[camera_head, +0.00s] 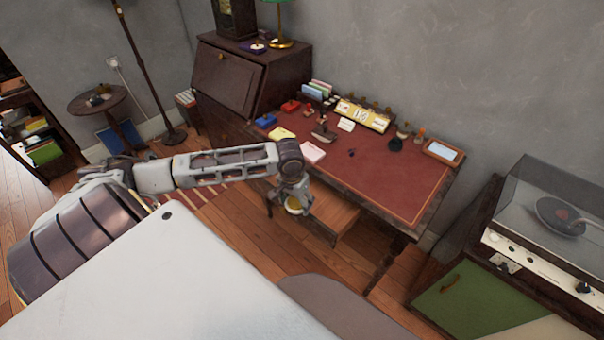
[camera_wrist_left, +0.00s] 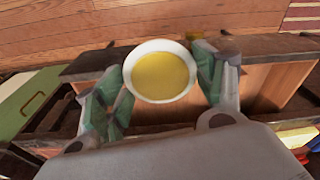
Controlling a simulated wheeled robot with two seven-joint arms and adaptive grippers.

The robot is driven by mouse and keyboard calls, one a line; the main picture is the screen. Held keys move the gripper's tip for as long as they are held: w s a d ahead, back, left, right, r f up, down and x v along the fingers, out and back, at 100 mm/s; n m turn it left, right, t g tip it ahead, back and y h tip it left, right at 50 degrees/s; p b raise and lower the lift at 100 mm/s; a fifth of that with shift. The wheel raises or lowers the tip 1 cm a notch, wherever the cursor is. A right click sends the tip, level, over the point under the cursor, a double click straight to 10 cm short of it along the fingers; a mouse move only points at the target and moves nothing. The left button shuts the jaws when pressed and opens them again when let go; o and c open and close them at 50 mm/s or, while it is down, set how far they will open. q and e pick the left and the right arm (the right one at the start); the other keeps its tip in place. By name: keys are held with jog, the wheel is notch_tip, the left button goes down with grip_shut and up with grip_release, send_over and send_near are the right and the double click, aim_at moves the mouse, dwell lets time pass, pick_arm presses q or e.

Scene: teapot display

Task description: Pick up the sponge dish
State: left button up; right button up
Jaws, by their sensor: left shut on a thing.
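The sponge dish (camera_wrist_left: 160,77) is a round white bowl with a yellow inside, seen in the left wrist view between the fingers. My left gripper (camera_wrist_left: 163,85) is shut on it, with a greenish fingertip pad on each side of its rim. In the head view the dish (camera_head: 293,205) is small and partly hidden by my left gripper (camera_head: 288,200). It is held in front of the desk, above or beside an open wooden drawer (camera_head: 335,212); I cannot tell the exact height. My right gripper is not in view.
The desk (camera_head: 390,180) has a red top with stamps, papers and a calendar (camera_head: 362,115) along its back. A cabinet with a green door (camera_head: 470,298) and a record player (camera_head: 560,217) stands at right. Wooden floor (camera_head: 240,225) is clear in front of the desk.

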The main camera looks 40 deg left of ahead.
aim_at(287, 208)
pick_arm(q)
jog(key=s, duration=0.2)
jog(key=shift+s+a, duration=0.15)
jog(key=shift+s, duration=0.85)
jog(key=s+p, duration=0.1)
jog(key=s, duration=0.3)
jog(key=shift+s+a, duration=0.1)
jog(key=shift+a, duration=0.1)
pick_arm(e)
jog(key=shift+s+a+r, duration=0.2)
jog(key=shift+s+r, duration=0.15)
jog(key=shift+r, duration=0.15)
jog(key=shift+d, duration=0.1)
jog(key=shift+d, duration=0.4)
pick_arm(q)
jog(key=shift+r, duration=0.1)
